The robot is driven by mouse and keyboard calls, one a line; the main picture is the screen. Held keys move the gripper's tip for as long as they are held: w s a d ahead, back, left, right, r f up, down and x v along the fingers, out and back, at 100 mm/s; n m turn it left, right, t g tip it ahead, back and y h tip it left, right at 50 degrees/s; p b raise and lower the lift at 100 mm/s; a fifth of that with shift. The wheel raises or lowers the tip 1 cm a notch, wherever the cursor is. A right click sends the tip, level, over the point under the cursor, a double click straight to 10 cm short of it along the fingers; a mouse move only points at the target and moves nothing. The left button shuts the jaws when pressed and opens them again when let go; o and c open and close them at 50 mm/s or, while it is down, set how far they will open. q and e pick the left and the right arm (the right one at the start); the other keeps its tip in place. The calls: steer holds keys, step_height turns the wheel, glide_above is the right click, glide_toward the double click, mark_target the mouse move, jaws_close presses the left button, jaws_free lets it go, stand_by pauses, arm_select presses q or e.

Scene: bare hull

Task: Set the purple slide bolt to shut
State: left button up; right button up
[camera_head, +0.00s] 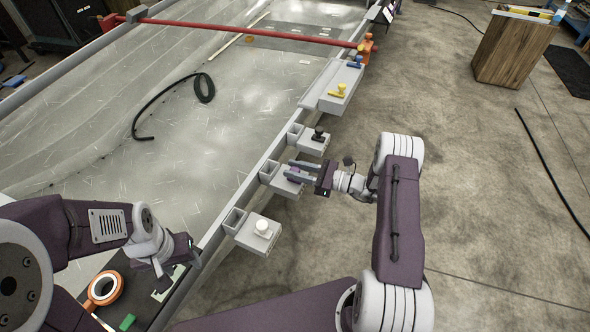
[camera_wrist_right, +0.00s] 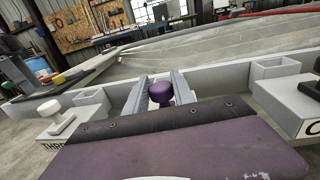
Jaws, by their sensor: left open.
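The purple slide bolt's knob (camera_wrist_right: 161,93) stands upright between the two fingers of my right gripper (camera_wrist_right: 160,88) in the right wrist view. The fingers are spread, one on each side of the knob; I cannot tell whether either touches it. In the head view, my right gripper (camera_head: 301,172) reaches in from the right over the bolt's grey block (camera_head: 283,187), and its fingers partly hide the knob. A square open socket (camera_head: 268,171) is at the block's left end, by the rail. My left gripper (camera_head: 177,263) is open, low at the left, away from the bolt.
Similar blocks flank it, with a white knob (camera_head: 262,226) nearer and a black knob (camera_head: 319,133) farther. Yellow (camera_head: 338,90) and blue (camera_head: 355,62) handles sit on a farther box. The floor at right is mostly clear.

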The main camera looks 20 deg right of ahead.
jaws_close()
stand_by(1.1)
